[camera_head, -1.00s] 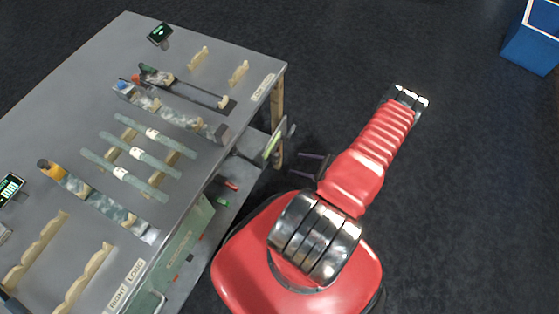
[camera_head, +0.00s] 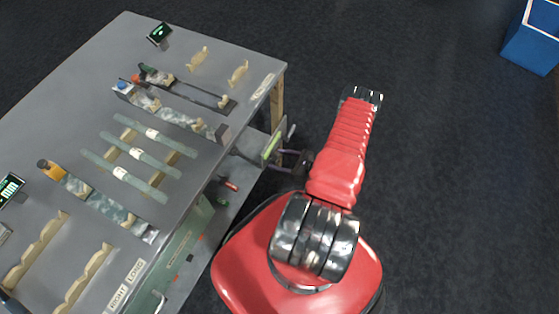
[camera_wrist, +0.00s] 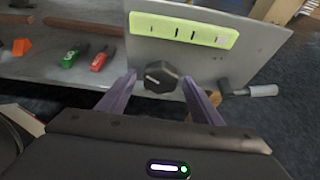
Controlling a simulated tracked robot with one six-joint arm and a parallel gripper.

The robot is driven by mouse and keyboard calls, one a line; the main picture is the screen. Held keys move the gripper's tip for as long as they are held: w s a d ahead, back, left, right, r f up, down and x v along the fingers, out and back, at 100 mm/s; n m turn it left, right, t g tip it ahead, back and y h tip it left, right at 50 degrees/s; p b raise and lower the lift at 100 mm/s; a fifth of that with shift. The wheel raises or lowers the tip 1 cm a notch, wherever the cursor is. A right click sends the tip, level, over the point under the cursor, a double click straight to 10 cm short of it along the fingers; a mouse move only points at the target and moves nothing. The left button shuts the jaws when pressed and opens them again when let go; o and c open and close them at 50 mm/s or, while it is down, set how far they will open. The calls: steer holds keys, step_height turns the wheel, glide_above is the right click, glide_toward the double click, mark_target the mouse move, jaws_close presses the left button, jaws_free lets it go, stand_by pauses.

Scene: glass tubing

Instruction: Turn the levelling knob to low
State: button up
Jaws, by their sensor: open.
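The levelling knob (camera_wrist: 160,77) is a dark faceted knob with a pale pointer line, seen in the wrist view on a grey panel (camera_wrist: 262,48). A yellow-green label strip (camera_wrist: 184,31) with several dark marks lies above it; its wording is too small to read. My gripper (camera_wrist: 160,88) is open, with one purple finger on each side of the knob. I cannot tell whether the fingers touch it. In the head view my gripper (camera_head: 281,160) is at the side of the bench, by the panel with the green strip (camera_head: 272,146).
The grey bench (camera_head: 62,100) carries glass tubes, wooden racks and small displays. A black handle with a pale grip (camera_wrist: 250,90) lies right of the knob. Green and red tools (camera_wrist: 85,58) rest on the lower shelf. A blue bin (camera_head: 532,45) stands far right; the floor between is clear.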

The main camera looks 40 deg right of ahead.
steer(key=shift+c, duration=0.4)
steer(key=c, duration=0.9)
steer(key=shift+a, duration=0.25)
steer(key=shift+c, duration=0.4)
steer(key=shift+d, duration=0.1)
